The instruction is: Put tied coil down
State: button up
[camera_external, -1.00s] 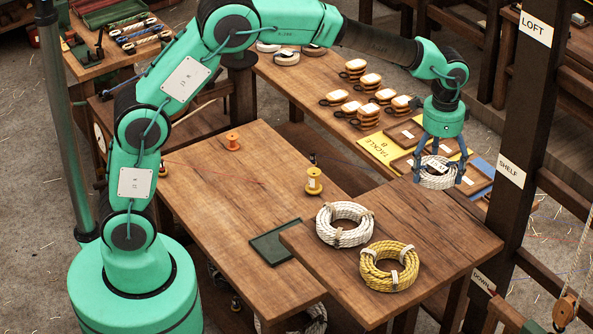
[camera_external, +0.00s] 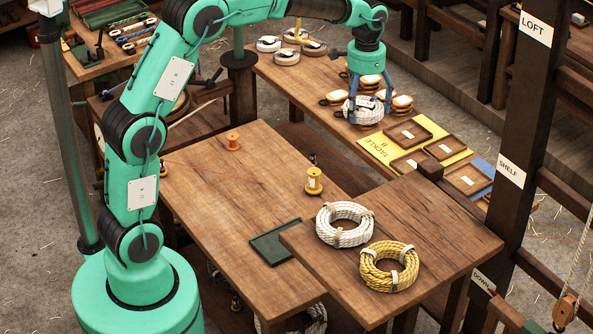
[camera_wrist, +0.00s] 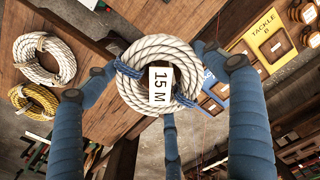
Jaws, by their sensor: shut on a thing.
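The tied coil (camera_external: 362,113) is white rope with blue ties and a tag. It fills the middle of the wrist view (camera_wrist: 131,62), where the tag (camera_wrist: 161,84) reads "15 M". My gripper (camera_external: 368,103) is shut on it, with blue fingers around its outside (camera_wrist: 157,72). In the external view the coil appears in front of the wooden blocks at the back table. Its height above that table is hard to tell. Another white coil (camera_external: 345,224) and a yellow coil (camera_external: 389,266) lie on the front table (camera_external: 440,232).
Wooden blocks (camera_external: 372,82) crowd the back table around the coil in the picture. A yellow "TACKLE B" mat (camera_external: 377,146) with brown trays (camera_external: 408,132) lies right of them. The middle table's left part (camera_external: 230,190) is mostly clear.

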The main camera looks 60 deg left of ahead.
jog(key=s+a+n+b, duration=0.25)
jog(key=s+a, duration=0.25)
jog(key=a, duration=0.8)
jog(key=s+a+n+b, duration=0.25)
jog(key=s+a, duration=0.25)
jog(key=a, duration=0.8)
jog(key=s+a+n+b, duration=0.3)
jog(key=s+a+n, duration=0.3)
jog(key=s+a, duration=1.2)
jog(key=f, duration=4.8)
jog(key=shift+w+d, duration=0.15)
jog(key=shift+w, duration=0.1)
jog(key=w+a, duration=0.3)
jog(key=w+a+f+b, duration=0.1)
jog(key=w+a, duration=0.7)
jog(key=shift+w+a+f, duration=0.15)
jog(key=shift+a+f, duration=0.05)
jog(key=shift+f, duration=0.05)
jog(key=shift+f, duration=0.1)
